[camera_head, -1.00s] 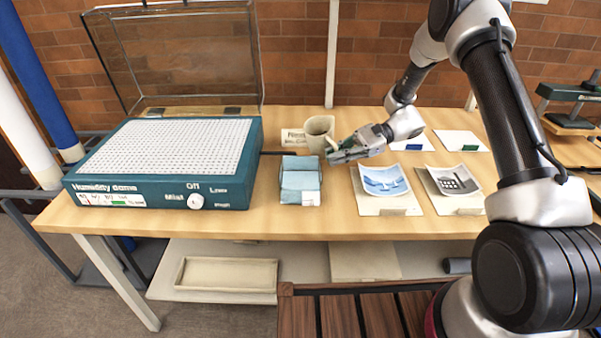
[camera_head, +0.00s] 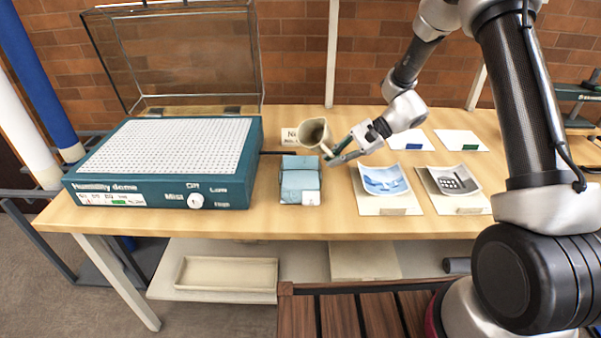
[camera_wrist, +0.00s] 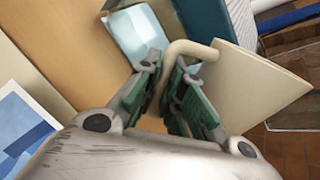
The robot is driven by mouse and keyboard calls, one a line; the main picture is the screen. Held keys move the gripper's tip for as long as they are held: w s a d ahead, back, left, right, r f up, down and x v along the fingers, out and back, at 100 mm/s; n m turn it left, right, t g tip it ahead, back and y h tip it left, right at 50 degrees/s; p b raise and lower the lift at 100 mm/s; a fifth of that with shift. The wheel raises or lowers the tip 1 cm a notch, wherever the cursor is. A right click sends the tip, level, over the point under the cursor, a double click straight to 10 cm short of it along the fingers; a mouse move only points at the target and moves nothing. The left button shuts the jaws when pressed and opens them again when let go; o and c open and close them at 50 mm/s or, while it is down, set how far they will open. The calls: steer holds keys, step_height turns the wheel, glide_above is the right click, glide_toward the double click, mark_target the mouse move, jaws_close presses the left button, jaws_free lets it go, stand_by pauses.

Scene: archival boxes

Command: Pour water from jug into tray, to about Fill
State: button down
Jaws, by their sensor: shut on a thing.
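The beige jug (camera_head: 318,142) is beside the humidity dome's right side, its body leaning and its dark mouth facing up and toward the head camera. My gripper (camera_head: 334,156) is shut on its handle, from the right. In the wrist view, the green finger pads (camera_wrist: 180,98) close around the curved handle (camera_wrist: 192,48), and the jug's wall (camera_wrist: 245,88) fills the right. Water inside cannot be made out. A shallow beige tray (camera_head: 183,272) lies on the lower shelf. The teal humidity dome base (camera_head: 160,200) has a white perforated top; no fill mark is legible.
The dome's clear lid (camera_head: 180,60) stands open behind the base. A blue stack (camera_head: 300,180) lies just in front of the jug. Two picture prints, one blue (camera_head: 384,180) and one grey (camera_head: 453,181), lie to the right.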

steer(key=shift+w+d+t+h, duration=0.15)
steer(key=shift+t+h, duration=0.15)
steer(key=shift+t, duration=0.2)
steer(key=shift+w+f+n+t+h+p, duration=0.1)
steer(key=shift+f+n+t+h+p, duration=0.3)
steer(key=shift+n+t, duration=0.1)
stand_by(1.0)
steer(key=shift+w+r+n+t+h+p, duration=0.15)
steer(key=shift+r+n+t+h+p, duration=0.15)
steer(key=shift+t+p, duration=0.45)
stand_by(0.9)
steer(key=shift+s+a+r+n+t+h+p, duration=0.2)
steer(key=shift+s+r+n+t+h+p, duration=0.15)
steer(key=shift+s+t+p, duration=0.35)
stand_by(1.0)
steer(key=shift+w+d+r+p, duration=0.1)
steer(key=shift+w+d+p, duration=0.1)
steer(key=shift+w+p, duration=0.2)
steer(key=g+y, duration=0.1)
steer(key=f+m+g+y, duration=0.1)
steer(key=shift+w+d+f+g, duration=0.1)
steer(key=shift+w+g, duration=0.25)
steer(key=shift+w, duration=0.05)
steer(key=shift+s+r+m+g+y+b, duration=0.15)
steer(key=shift+r+m+g+y+b, duration=0.15)
steer(key=shift+r+m+g+y, duration=0.15)
stand_by(1.2)
